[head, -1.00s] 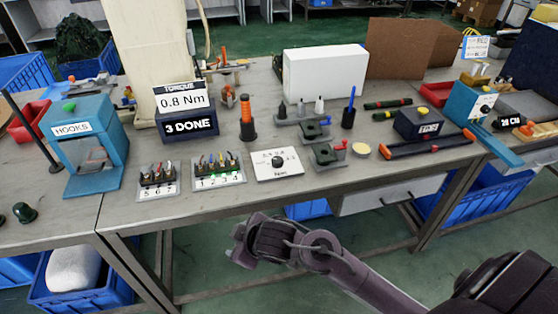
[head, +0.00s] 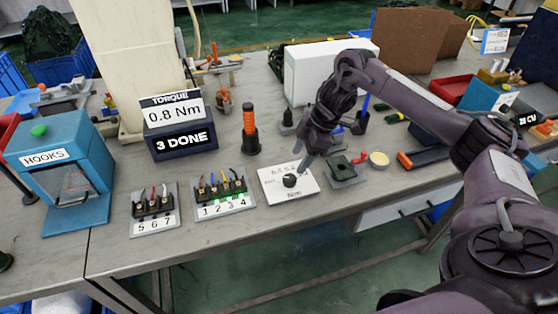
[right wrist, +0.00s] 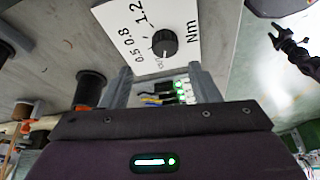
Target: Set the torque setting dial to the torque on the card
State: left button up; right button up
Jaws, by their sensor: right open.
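The torque dial is a black knob (head: 290,181) on a white plate (head: 272,193) lying on the bench. In the right wrist view the knob (right wrist: 165,43) has 0.5, 0.8, 1.2 and Nm printed around it; I cannot tell which mark it points to. The card (head: 174,112) reads TORQUE 0.8 Nm and stands on a dark box marked 3 DONE (head: 181,141). My right gripper (head: 303,160) is open and empty, just above the knob. Its fingers (right wrist: 160,72) show apart in the wrist view. A dark arm end in that view's upper right may be my left gripper (right wrist: 300,50).
Left of the plate are numbered terminal blocks, 1 to 4 (head: 223,194) and 5 to 7 (head: 153,209). An orange-handled tool (head: 250,130) stands behind. A grey fixture (head: 345,172) sits close on the right. A white box (head: 305,73) stands at the back.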

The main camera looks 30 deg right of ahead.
aim_at(290, 177)
jog(key=shift+s+f, duration=0.15)
jog(key=shift+f, duration=0.05)
jog(key=x, duration=0.1)
jog(key=b+x, duration=0.1)
jog(key=x, duration=0.1)
jog(key=b+x, duration=0.1)
jog(key=shift+s+a+f, duration=0.25)
jog(key=shift+f, duration=0.05)
jog(key=shift+x, duration=0.95)
jog(key=shift+w, duration=0.1)
jog(key=c, duration=1)
pick_arm(q)
jog(key=s, duration=0.1)
jog(key=s+f, duration=0.2)
jog(key=s, duration=0.1)
